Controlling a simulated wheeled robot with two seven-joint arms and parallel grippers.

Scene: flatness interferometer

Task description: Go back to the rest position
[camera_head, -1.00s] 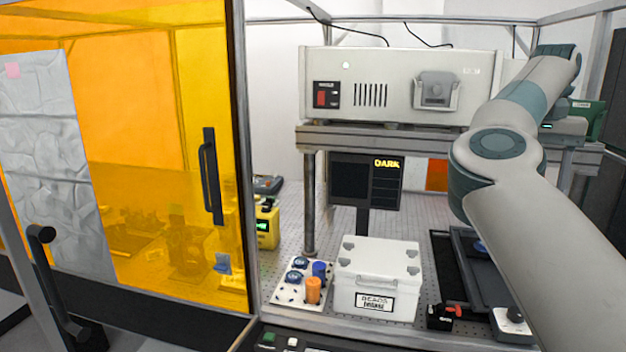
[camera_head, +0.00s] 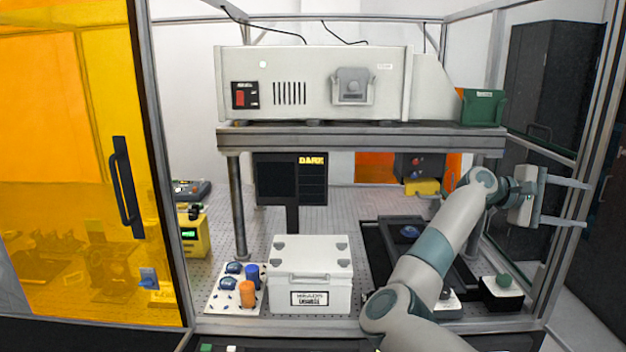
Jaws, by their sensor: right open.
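My right gripper (camera_head: 566,203) is at the right of the head view, in front of the enclosure's right side. Its two long grey fingers point right, stand apart and hold nothing. My right arm rises from the bottom centre-right and hides part of the dark tray behind it. My left gripper is out of view.
A white lidded box (camera_head: 312,262) and a board with blue and orange pieces (camera_head: 222,297) stand at the enclosure's front. A large white instrument (camera_head: 310,80) rests on a shelf (camera_head: 350,139). A dark tray (camera_head: 376,240) lies right of centre. An orange door (camera_head: 60,130) stands left. A metal post (camera_head: 590,150) is close to the gripper.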

